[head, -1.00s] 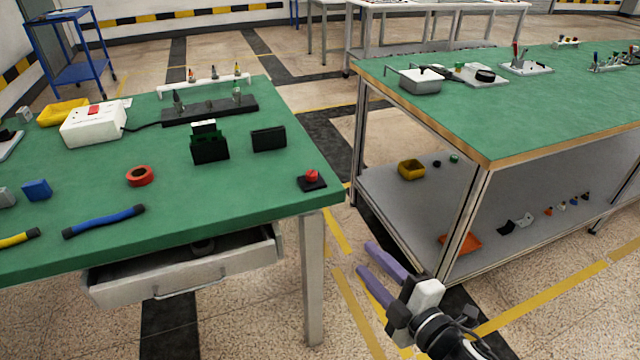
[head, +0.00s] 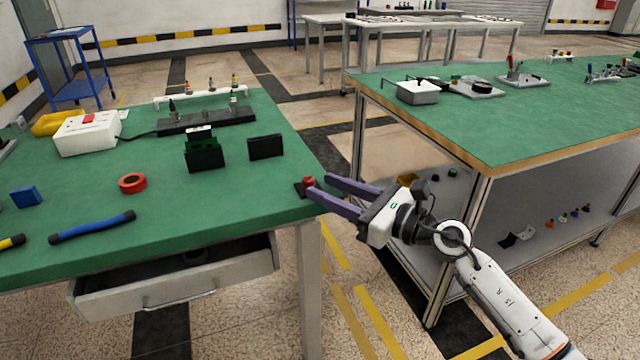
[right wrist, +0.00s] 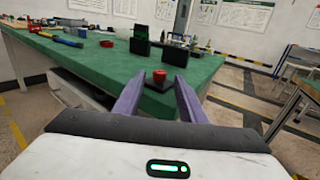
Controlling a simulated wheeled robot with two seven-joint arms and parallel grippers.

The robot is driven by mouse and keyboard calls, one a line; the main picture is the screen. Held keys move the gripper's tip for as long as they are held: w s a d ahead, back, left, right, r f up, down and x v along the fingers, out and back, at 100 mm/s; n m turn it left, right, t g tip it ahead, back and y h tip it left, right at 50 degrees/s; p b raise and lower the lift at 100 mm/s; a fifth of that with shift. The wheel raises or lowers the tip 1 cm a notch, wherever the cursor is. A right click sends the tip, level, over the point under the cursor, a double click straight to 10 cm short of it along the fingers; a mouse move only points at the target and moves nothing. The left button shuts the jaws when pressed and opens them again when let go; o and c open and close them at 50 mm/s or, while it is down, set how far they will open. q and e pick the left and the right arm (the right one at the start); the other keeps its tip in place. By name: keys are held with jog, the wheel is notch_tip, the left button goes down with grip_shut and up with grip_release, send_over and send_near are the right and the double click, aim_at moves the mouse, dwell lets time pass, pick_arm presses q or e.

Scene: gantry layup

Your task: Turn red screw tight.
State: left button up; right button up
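The red screw (head: 309,182) stands on a small black base (head: 299,190) at the right edge of the left green table. In the right wrist view the red screw (right wrist: 159,75) shows whole, ahead of the fingertips and in line with the gap between them. My right gripper (head: 318,187) is open, with its purple fingers pointing left at the screw. In the head view the near fingertip reaches the screw's side. Whether it touches, I cannot tell. In the right wrist view the fingers of my right gripper (right wrist: 156,82) are spread apart and empty. My left gripper is not in view.
The left table (head: 238,198) also holds a red tape ring (head: 132,183), black boxes (head: 266,146) and a blue-handled tool (head: 92,227). Its drawer (head: 175,277) is partly open below. A second green table (head: 490,130) stands right, across a floor gap.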

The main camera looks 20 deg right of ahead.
aim_at(309, 182)
jog(key=shift+w+a, duration=0.35)
jog(key=shift+w, duration=0.2)
jog(key=shift+w+a, duration=0.4)
jog(key=shift+w, duration=0.1)
